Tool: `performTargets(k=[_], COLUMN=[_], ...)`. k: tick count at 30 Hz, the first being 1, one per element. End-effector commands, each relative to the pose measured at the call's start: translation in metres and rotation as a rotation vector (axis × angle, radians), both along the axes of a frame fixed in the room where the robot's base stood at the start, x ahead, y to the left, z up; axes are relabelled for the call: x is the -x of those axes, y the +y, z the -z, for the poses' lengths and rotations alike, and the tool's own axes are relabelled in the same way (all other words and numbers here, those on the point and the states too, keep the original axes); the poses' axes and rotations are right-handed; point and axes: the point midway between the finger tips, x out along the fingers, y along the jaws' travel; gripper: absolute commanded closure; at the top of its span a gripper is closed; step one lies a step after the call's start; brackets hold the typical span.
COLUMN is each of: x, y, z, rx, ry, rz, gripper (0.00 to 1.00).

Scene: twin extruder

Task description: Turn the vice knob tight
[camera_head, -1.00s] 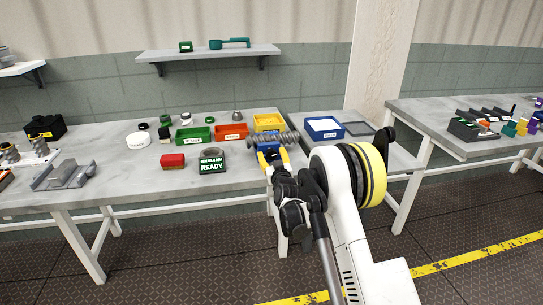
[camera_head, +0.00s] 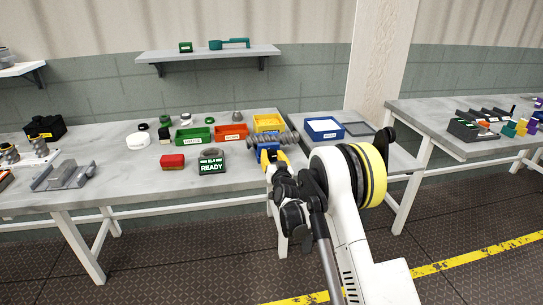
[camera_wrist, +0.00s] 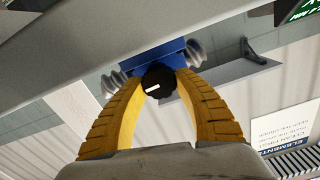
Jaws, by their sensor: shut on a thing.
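The blue vice (camera_head: 264,141) stands near the right front edge of the middle bench and holds a grey extruder screw (camera_head: 285,137) lying across it. In the wrist view, the blue vice body (camera_wrist: 155,55) is behind a round black knob (camera_wrist: 158,81) with a white mark on its face. My gripper (camera_wrist: 160,84) has its yellow fingers on both sides of the knob and is shut on it. In the head view, my gripper (camera_head: 273,157) is at the front of the vice, and the knob is hidden there.
A blue bin (camera_head: 324,128) stands to the right. The floor in front is clear.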

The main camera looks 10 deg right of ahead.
Motion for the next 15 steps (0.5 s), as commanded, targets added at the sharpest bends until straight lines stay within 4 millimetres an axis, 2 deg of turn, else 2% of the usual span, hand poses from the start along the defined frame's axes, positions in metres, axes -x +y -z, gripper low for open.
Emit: performTargets(k=[15], x=[-0.0004], y=[-0.0018], z=[0.0002], rx=[-0.435], ry=[-0.001], rz=[0.002], gripper=[0.94])
